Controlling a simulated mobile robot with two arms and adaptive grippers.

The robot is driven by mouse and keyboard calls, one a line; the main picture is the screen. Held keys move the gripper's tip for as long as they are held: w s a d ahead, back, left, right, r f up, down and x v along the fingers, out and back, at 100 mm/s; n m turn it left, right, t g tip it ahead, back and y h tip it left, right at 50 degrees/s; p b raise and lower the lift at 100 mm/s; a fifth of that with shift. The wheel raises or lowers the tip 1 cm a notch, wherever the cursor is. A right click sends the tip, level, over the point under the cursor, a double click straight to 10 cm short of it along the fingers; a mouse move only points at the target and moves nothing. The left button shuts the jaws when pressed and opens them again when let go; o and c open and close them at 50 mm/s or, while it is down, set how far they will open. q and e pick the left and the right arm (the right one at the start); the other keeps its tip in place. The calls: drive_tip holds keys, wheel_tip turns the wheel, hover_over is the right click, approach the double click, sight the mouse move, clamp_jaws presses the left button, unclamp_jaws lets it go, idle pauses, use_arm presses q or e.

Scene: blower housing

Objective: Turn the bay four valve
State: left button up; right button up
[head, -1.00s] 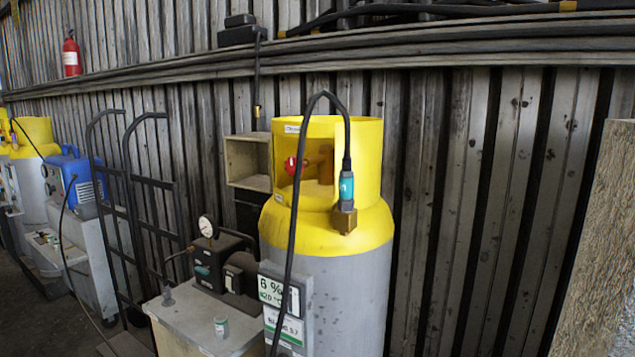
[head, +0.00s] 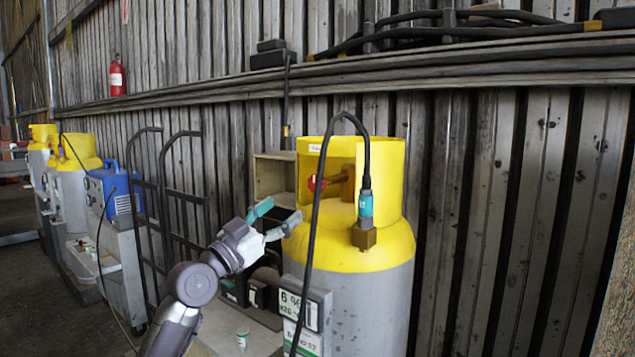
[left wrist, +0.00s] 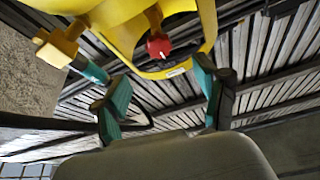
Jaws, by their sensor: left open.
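The valve is a red knob (head: 316,183) on a brass body inside the yellow collar (head: 385,165) of the near grey and yellow cylinder. In the left wrist view the red knob (left wrist: 159,47) with a white mark shows beyond the fingers, roughly between them and apart from them. My left gripper (head: 275,220) is open and empty, just left of the collar. Its teal-tipped fingers are spread in the left wrist view (left wrist: 160,95). My right gripper is not in view.
A black hose (head: 318,215) with a teal fitting (head: 365,204) loops over the collar's front. A small box shelf (head: 272,175) is behind the gripper. A hand truck (head: 165,205), blue unit (head: 120,192) and other yellow-topped cylinders (head: 78,160) stand left.

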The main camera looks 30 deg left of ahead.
sight(314, 185)
use_arm(q)
drive_tip(key=p+x, duration=0.4)
drive_tip(key=x, duration=0.7)
drive_tip(key=shift+w+d, duration=0.1)
drive_tip(key=shift+w, duration=0.1)
drive_tip(key=shift+w+r, duration=0.15)
drive_tip(key=shift+w, duration=0.35)
